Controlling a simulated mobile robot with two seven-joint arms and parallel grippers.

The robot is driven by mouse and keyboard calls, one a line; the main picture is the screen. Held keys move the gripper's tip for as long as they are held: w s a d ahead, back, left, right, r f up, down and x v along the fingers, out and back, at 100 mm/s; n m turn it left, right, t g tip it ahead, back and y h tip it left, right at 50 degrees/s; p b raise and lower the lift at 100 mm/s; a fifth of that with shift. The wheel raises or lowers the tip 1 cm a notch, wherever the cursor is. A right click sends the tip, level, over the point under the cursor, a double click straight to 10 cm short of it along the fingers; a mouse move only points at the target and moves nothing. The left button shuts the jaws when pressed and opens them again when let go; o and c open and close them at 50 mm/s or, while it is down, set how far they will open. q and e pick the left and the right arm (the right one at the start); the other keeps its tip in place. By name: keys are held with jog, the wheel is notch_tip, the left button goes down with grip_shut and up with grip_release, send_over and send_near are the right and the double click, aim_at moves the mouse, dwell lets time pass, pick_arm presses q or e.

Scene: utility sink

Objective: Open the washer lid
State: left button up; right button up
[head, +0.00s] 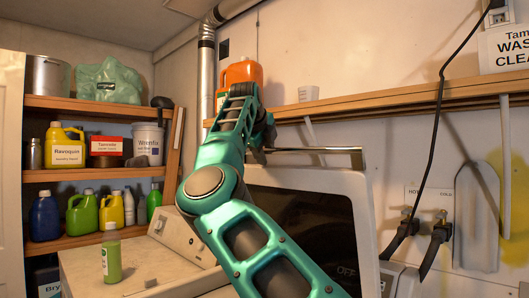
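The washer lid (360,205) is a white panel with a dark window (312,232). It stands raised and tilted up in the middle right of the head view, partly covered by my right arm. My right gripper (263,140) is at the end of the green arm, by the lid's upper left edge. Its fingers are mostly hidden, so I cannot tell whether they touch the lid or are open. A thin metal bar (312,150) runs along just above the lid's top. My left gripper is not in view.
A wooden shelf (400,102) runs above the lid, with an orange jug (243,73) on it. Shelves of bottles stand far left. Hoses and a black cord (440,120) hang at right.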

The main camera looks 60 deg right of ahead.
jog(key=shift+a, duration=0.15)
jog(key=b+v, duration=0.1)
jog(key=v, duration=1.1)
jog(key=shift+s+a+r, duration=0.15)
jog(key=shift+a+r, duration=0.1)
jog(key=shift+r, duration=0.1)
